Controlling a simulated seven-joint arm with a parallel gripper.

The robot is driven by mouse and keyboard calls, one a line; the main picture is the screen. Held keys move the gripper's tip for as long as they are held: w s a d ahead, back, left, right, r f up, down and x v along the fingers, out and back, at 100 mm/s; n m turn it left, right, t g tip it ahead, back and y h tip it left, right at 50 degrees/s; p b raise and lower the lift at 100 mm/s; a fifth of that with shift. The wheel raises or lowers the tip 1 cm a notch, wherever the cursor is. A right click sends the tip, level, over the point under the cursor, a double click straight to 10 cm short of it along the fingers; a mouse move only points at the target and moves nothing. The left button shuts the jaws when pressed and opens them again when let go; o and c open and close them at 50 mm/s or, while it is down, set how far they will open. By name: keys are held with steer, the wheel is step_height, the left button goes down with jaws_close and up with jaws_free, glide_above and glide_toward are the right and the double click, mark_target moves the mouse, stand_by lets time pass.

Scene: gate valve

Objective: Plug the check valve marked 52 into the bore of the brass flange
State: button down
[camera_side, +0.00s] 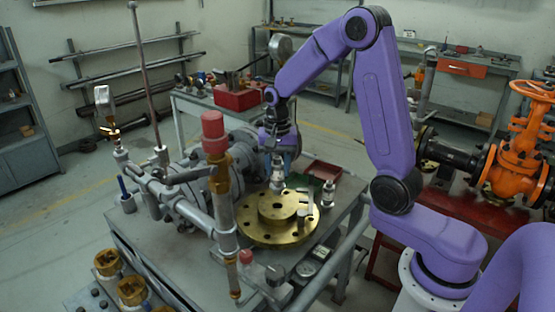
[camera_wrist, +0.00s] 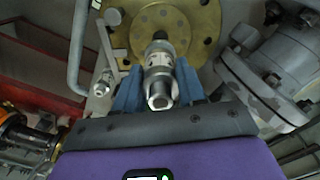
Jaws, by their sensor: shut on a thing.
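The check valve (camera_wrist: 158,62), a silver cylinder with a dark narrow end, sits between the blue fingers of my gripper (camera_wrist: 157,88) in the wrist view. Its marking is too small to read. In the side view my gripper (camera_side: 278,158) points down, and the held valve (camera_side: 277,177) hangs beneath it, roughly upright. The brass flange (camera_side: 262,229) lies flat on the bench with a raised hub and a central bore (camera_side: 278,206). The valve is above the hub, apparently a little toward its far side. The flange also shows beyond the valve in the wrist view (camera_wrist: 203,25); the valve hides its bore.
A similar silver fitting (camera_side: 328,194) stands right of the flange. A pale upright piece (camera_side: 301,212) is at the hub's right edge. Grey pipework with a red-capped post (camera_side: 214,145) crowds the left. Red and green trays (camera_side: 322,170) lie behind.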

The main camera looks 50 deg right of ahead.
mark_target(277, 186)
steer(key=shift+f, duration=1.95)
steer(key=shift+f, duration=1.25)
stand_by(1.5)
steer(key=shift+c, duration=0.5)
jaws_free()
steer(key=shift+r, duration=4)
